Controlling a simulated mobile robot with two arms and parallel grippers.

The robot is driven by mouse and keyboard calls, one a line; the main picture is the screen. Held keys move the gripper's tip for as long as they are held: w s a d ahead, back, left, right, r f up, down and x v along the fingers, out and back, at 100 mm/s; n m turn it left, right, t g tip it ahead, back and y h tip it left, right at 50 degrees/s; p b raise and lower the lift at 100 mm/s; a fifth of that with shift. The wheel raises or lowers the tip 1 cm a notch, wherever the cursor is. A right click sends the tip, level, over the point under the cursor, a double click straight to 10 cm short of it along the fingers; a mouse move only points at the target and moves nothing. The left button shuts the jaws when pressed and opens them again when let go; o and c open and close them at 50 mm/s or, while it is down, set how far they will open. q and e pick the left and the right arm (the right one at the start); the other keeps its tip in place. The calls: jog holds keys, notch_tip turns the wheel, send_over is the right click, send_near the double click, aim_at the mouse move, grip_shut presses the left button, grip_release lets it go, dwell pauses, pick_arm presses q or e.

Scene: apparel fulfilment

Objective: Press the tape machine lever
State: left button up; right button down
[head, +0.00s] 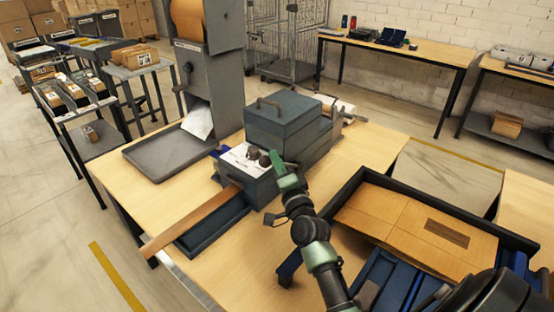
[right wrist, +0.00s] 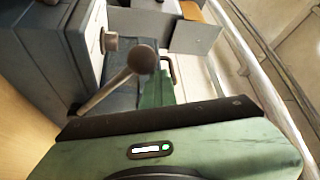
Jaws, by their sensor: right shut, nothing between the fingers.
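The tape machine (head: 288,122) is a blue-grey box with a handle on top, standing on the wooden table. A brown paper tape strip (head: 192,222) comes out of its front over a low tray. The lever (right wrist: 112,90) shows in the right wrist view as a metal rod with a dark ball knob (right wrist: 141,59). My right gripper (head: 274,160) is shut and empty at the machine's front side, close to the lever. Its green tip shows just behind the ball in the right wrist view; I cannot tell if they touch. My left gripper is not in view.
A grey tray (head: 150,163) and tall paper dispenser (head: 215,75) stand left of the machine. A dark-rimmed tray (head: 360,182) with flat cardboard (head: 412,226) lies on the right. The table's front-left area (head: 120,190) is bare.

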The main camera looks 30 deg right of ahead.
jog(key=shift+s+a+f+y, duration=0.15)
jog(key=shift+s+a+f, duration=0.15)
jog(key=shift+f, duration=0.3)
jog(key=shift+s+a+f+y, duration=0.15)
jog(key=shift+a+f, duration=0.1)
jog(key=shift+f, duration=0.3)
jog(key=s+b, duration=0.1)
jog(key=s, duration=0.5)
jog(key=shift+s+a+r+h+b, duration=0.3)
jog(key=shift+a+r+h+b, duration=0.05)
jog(key=shift+h, duration=0.05)
